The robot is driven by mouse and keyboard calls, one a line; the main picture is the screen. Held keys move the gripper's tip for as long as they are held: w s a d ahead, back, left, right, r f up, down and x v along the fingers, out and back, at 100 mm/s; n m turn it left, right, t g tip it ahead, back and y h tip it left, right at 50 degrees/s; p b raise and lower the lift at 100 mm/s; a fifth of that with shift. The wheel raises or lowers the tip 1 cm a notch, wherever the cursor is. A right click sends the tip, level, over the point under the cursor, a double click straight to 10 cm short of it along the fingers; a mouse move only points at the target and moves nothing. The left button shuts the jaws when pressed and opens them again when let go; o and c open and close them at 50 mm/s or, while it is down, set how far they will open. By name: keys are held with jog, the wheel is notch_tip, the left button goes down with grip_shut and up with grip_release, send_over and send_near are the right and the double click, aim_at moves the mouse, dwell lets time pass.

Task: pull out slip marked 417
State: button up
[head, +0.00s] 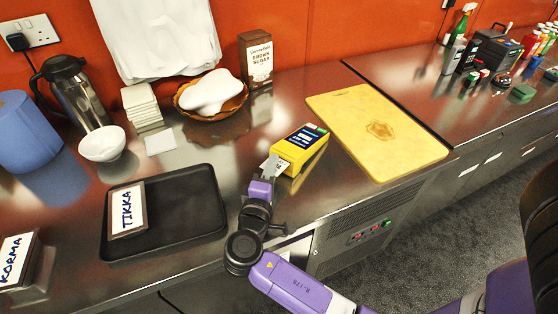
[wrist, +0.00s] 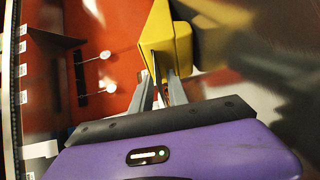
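A yellow box-shaped device (head: 301,148) with a dark label stands on the steel counter, and it also fills the upper middle of the wrist view (wrist: 166,35). A small white slip (head: 264,164) shows at its near left end; its marking is too small to read. My gripper (head: 272,165) is right at the slip, with its fingertips in front of the device. In the wrist view the two fingers (wrist: 164,77) run close together towards the yellow body. Whether they are closed on the slip cannot be made out.
A black tray (head: 165,242) with a TIKKA card (head: 128,209) lies to the left. A yellow cutting board (head: 375,130) lies to the right. Behind are a basket (head: 211,117) with white dough, a brown sugar box (head: 255,58) and a white bowl (head: 102,143).

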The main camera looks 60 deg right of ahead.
jog(key=shift+c, duration=0.2)
grip_shut()
jog(key=shift+a, duration=0.15)
jog(key=shift+w+a+r, duration=0.1)
jog(key=shift+a, duration=1.2)
jog(key=shift+w+a+r, duration=0.1)
jog(key=shift+a, duration=1.2)
jog(key=r+p, duration=0.1)
jog(key=a+r+p, duration=0.1)
jog(key=r+p, duration=0.1)
jog(key=a+r+p, duration=0.1)
jog(key=r, duration=0.1)
